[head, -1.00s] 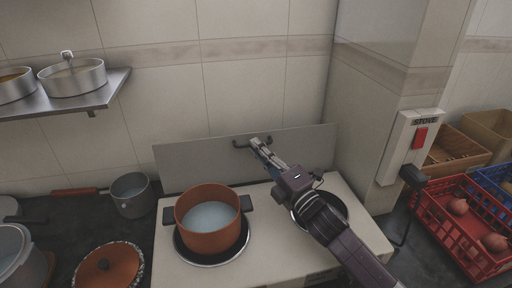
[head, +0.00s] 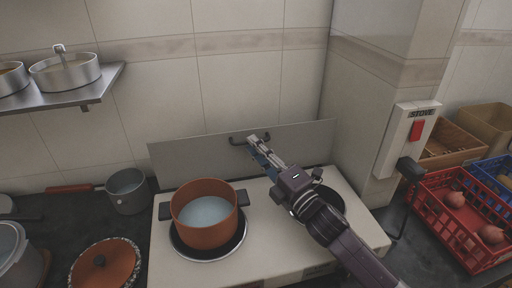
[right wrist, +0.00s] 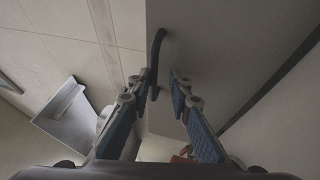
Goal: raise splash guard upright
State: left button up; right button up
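The splash guard (head: 190,163) is a flat grey panel behind the stove (head: 265,240). It stands up near the tiled wall; I cannot tell its exact tilt. A dark handle (head: 238,138) sits at its top edge. My right gripper (head: 259,147) reaches over the stove to the right end of this handle. In the right wrist view, the gripper's fingers (right wrist: 163,80) are apart, with the handle (right wrist: 157,48) beside the left fingertip and its lower end just between the tips. I cannot tell whether they touch. My left gripper is not in view.
An orange pot (head: 206,212) of pale liquid stands on the left burner, left of my right arm. A dark pan (head: 330,200) is partly hidden behind my wrist. A stove switch box (head: 408,140) and red crate (head: 462,215) are at the right. A steel shelf (head: 95,93) holds pans.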

jog(key=shift+f, duration=0.1)
jog(key=v, duration=1.2)
jog(key=shift+d+r, duration=0.1)
jog(key=shift+r, duration=0.2)
